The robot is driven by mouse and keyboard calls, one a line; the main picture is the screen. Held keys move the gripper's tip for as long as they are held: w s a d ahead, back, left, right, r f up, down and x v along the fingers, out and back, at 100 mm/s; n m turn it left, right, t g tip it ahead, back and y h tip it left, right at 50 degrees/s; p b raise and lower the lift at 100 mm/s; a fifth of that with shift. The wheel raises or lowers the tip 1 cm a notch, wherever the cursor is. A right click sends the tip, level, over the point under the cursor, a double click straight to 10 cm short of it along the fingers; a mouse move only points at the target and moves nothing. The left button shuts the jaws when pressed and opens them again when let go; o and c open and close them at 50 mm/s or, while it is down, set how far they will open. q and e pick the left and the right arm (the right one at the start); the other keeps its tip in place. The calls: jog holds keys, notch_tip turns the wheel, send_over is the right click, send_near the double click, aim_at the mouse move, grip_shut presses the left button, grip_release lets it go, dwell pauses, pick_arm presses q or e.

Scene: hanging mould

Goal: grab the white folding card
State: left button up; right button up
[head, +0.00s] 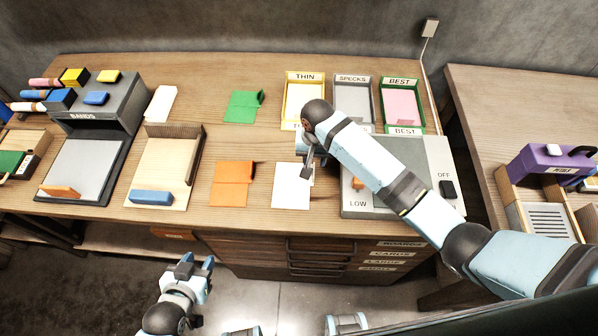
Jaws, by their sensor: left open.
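A white card (289,196) lies on the wooden table near its front edge, right of the folded orange card. My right gripper (306,172) is over its upper right part and hides some of it. I cannot tell whether the fingers touch the card or whether they are open or shut. Another white card-like piece (160,104) lies at the back left, beside the grey bands box. My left gripper (198,264) is open and empty, low in front of the table and away from the cards.
An orange card (231,184) and a green card (243,106) lie to the left. Trays marked THIN (289,112), SPECKS (353,78) and BEST (402,80) stand behind. A grey switch box (420,160) lies under my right arm. A wooden stand (168,175) is at left.

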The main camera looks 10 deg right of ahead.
aim_at(295, 172)
jog(key=f, duration=0.8)
jog(key=shift+w+d, duration=0.15)
jog(key=shift+w, duration=0.25)
grip_shut()
